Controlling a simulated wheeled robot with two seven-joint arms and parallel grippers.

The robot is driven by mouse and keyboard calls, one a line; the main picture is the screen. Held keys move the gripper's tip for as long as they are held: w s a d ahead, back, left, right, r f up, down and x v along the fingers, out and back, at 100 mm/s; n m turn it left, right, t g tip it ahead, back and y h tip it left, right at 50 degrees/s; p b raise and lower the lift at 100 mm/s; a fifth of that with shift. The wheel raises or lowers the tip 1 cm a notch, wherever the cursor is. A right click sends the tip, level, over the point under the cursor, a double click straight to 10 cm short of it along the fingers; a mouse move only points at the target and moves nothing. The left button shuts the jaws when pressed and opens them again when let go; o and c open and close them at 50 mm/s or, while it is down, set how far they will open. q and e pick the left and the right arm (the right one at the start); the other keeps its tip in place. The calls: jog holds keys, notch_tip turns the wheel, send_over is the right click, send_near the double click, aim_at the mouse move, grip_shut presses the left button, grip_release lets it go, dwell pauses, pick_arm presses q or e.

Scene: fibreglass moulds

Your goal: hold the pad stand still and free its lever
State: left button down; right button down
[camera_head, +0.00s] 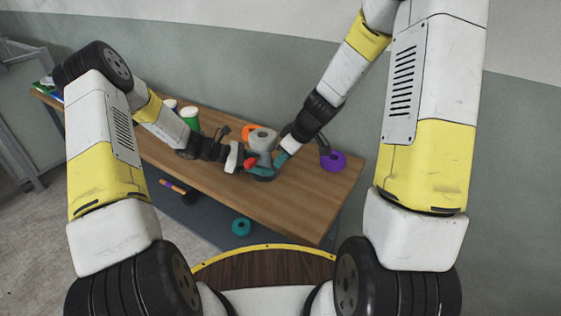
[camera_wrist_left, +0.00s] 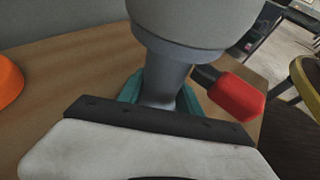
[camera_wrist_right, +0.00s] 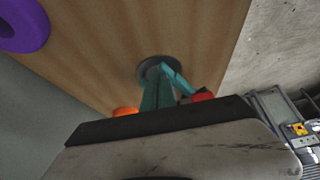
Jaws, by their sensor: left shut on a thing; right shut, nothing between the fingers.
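The pad stand (camera_head: 262,139) has a rounded grey head on a narrow neck and stands upright on the wooden table. Its head fills the top of the left wrist view (camera_wrist_left: 190,25). A lever with a red handle (camera_wrist_left: 238,95) sticks out beside the neck; the red also shows in the head view (camera_head: 250,162). My left gripper (camera_wrist_left: 162,100) is shut on the neck, with teal pieces on both sides of it. My right gripper (camera_head: 281,158) is shut and empty, close to the stand's right side. Its tips are hard to separate from teal parts near the stand's dark foot (camera_wrist_right: 158,68).
The wooden table (camera_head: 300,205) bears an orange ring (camera_head: 248,131) behind the stand, a purple ring (camera_head: 333,162) to its right and a green can (camera_head: 191,117) to its left. A teal ring (camera_head: 241,227) lies below the front edge. The table's right front is clear.

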jog(key=shift+w+d, duration=0.25)
jog(key=shift+w, duration=0.65)
jog(key=shift+w+d, duration=0.25)
jog(key=shift+w, duration=0.6)
jog(key=shift+w+d, duration=0.25)
jog(key=shift+w, duration=0.65)
jog(key=shift+s+d, duration=0.1)
jog(key=shift+s+d, duration=0.85)
jog(key=shift+s, duration=0.35)
jog(key=shift+s+d, duration=0.85)
jog(key=shift+s, duration=0.3)
